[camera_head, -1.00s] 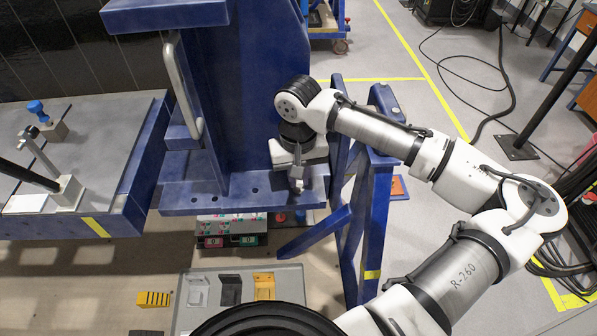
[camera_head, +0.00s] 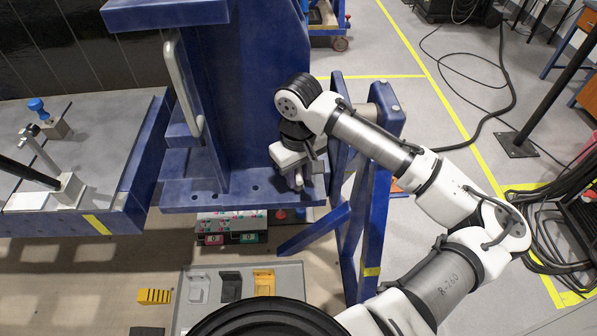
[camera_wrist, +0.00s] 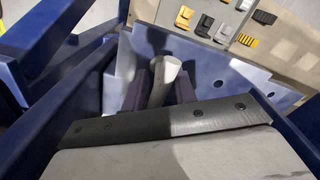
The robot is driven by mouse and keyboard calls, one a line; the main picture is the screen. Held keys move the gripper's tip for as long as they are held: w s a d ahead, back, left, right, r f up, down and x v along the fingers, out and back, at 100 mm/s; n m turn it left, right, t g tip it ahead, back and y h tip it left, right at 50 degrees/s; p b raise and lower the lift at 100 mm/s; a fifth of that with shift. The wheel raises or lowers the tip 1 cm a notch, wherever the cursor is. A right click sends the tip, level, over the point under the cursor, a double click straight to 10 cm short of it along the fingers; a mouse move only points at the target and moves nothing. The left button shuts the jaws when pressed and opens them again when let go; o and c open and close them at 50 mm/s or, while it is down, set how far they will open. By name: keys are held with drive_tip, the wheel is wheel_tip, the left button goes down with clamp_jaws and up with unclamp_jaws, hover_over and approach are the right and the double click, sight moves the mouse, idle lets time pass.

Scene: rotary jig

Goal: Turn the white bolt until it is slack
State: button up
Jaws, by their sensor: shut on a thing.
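The white bolt (camera_wrist: 168,70) is a pale round-ended rod in the wrist view. It stands up between the two dark fingers of my gripper (camera_wrist: 161,92), which are shut on it from both sides. In the head view my gripper (camera_head: 297,181) points down at the right part of the blue fixture's shelf (camera_head: 230,199). There I cannot make out the bolt apart from the gripper. Its lower end is hidden in both views.
A tall blue plate (camera_head: 255,90) rises behind the gripper, with a grey handle (camera_head: 184,85) on its left. Blue legs (camera_head: 377,220) stand close on the right. A grey tray (camera_head: 292,278) with brackets lies below. A bench with clamps (camera_head: 100,145) is at left.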

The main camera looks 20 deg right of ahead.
drive_tip(key=o, duration=1.3)
drive_tip(key=shift+o, duration=0.2)
wheel_tip(320, 180, up, 14)
drive_tip(key=b, duration=0.2)
drive_tip(key=shift+f, duration=0.15)
